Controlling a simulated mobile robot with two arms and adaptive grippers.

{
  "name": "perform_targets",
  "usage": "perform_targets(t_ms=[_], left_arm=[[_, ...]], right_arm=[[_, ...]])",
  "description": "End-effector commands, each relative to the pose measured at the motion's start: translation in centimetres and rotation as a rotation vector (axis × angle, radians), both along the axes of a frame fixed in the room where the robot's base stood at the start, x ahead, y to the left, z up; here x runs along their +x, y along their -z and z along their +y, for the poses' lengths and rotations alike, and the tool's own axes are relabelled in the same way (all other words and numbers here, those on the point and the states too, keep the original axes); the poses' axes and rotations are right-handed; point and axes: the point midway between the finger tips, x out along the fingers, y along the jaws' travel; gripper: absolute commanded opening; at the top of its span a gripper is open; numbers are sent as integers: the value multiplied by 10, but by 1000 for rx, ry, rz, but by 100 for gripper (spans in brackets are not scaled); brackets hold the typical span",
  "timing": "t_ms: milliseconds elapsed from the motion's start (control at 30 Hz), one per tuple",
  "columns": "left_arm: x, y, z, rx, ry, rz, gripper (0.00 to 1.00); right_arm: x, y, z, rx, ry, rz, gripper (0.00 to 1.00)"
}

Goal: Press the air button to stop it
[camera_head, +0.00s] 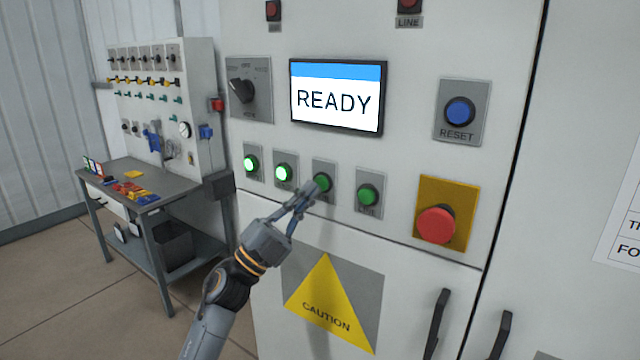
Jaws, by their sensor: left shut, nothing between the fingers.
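The control panel (400,60) has a row of green buttons under its screen. The first (251,163) and second (284,173) are lit; the third (322,183) and fourth (367,195) are unlit. Two red buttons sit at the top edge, a left one (273,10) with a short label too small to read surely, and one marked LINE (408,6). My left gripper (314,189) is shut and empty, its tips at the third green button, partly covering its plate. I cannot tell whether they touch it. My right gripper is not in view.
The screen (337,96) reads READY. A rotary knob (243,91), a blue RESET button (459,111) and a red mushroom button (436,224) are nearby. A yellow CAUTION sign (328,308) and door handles are below. A workbench (165,190) stands at left.

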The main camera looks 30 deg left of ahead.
Motion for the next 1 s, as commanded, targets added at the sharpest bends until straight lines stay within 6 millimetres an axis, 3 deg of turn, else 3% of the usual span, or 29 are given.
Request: perform_targets(t_ms=[367,800,1000], left_arm=[[-4,0,0,0,0,0,0],[-44,0,3,1,1,0,0],[-52,0,4,0,1,0,0]], right_arm=[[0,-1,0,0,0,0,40],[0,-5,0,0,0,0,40],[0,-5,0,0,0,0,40]])
